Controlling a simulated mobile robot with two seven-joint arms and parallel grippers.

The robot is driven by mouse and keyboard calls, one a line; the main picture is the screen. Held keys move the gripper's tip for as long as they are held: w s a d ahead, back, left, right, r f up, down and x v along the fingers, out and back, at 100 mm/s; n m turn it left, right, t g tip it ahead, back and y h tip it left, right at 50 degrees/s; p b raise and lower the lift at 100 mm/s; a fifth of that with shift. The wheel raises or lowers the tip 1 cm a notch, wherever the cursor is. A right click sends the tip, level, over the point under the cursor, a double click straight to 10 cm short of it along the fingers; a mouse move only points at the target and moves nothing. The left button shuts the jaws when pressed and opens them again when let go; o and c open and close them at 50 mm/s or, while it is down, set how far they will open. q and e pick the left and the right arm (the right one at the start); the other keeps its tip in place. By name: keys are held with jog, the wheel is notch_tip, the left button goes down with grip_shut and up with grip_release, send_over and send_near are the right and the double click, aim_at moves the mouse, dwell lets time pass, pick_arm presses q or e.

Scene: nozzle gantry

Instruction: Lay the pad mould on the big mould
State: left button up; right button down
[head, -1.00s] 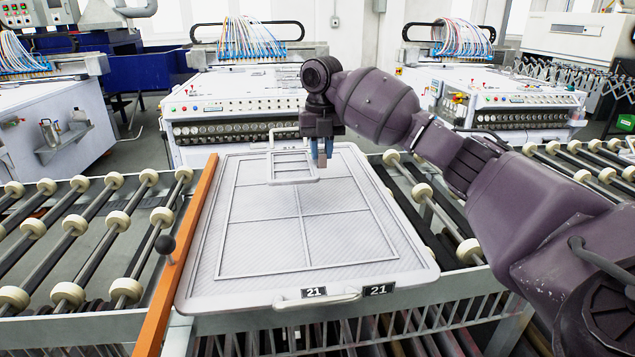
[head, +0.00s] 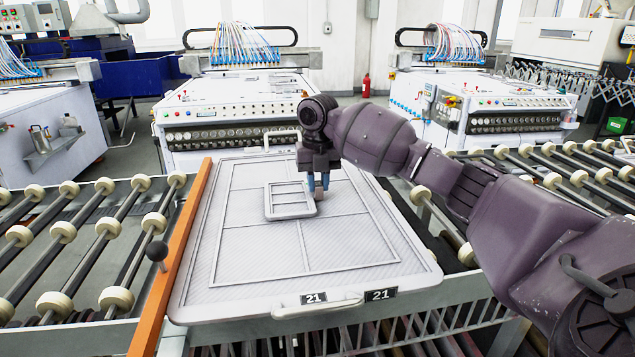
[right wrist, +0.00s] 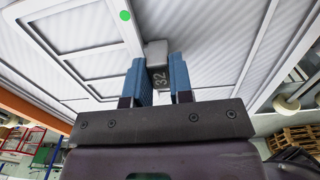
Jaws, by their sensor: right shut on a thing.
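The pad mould (head: 291,204), a small light grey frame with crossbars, is over the middle to far part of the big mould (head: 250,292). My right gripper (head: 318,188) is shut on its right side. I cannot tell whether the two moulds touch. My left gripper is not in view.
White machines (head: 240,105) stand behind. Rollers on both sides are bare.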

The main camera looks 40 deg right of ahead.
jog(key=c, duration=1)
grip_release()
notch_tip(320, 180, up, 12)
jog(key=p, duration=0.2)
jog(key=shift+r, duration=0.1)
